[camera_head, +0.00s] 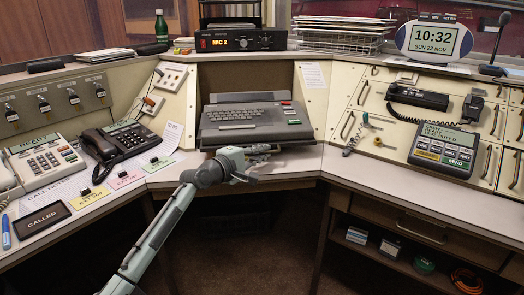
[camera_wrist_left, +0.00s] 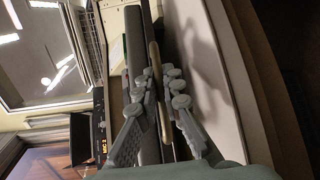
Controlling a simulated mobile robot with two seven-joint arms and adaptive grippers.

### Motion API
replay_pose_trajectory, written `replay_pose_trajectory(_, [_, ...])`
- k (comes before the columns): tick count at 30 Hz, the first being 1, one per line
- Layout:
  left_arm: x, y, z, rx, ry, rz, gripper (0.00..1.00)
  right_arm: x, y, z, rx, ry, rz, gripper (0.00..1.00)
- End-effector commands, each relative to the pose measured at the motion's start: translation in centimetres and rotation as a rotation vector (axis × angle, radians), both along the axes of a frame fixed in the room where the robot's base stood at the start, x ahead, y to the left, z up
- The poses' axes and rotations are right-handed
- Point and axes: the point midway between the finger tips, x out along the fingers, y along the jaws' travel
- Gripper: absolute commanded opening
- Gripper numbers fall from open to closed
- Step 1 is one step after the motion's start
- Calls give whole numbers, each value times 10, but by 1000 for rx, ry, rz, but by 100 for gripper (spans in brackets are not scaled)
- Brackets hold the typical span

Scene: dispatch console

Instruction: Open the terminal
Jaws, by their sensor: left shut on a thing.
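The terminal (camera_head: 255,120) is a dark grey unit with a keyboard, set in the middle of the console. My left gripper (camera_head: 262,151) is at its front edge, slightly right of the middle. In the left wrist view the gripper (camera_wrist_left: 158,78) has its two fingers on either side of a thin brownish bar (camera_wrist_left: 163,120) along the terminal's front, and is shut on it. The fingers hide part of the bar in both views. My right gripper is in neither view.
A corded phone (camera_head: 120,143) and a keypad phone (camera_head: 45,160) stand on the left desk. A display box (camera_head: 445,148) with a SEND key is on the right panel. A radio unit (camera_head: 240,40) stands above the terminal. The desk in front right (camera_head: 300,162) is clear.

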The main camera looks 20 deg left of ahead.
Motion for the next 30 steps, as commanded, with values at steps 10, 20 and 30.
replay_pose_trajectory(10, [0, 0, 0, 0, -1, 1, 21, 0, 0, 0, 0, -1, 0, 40])
replay_pose_trajectory(20, [0, 1, 1, 0, -1, 1, 29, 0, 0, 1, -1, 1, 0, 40])
replay_pose_trajectory(30, [-44, 18, 6, 1, -1, 2, 29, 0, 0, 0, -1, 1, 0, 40])
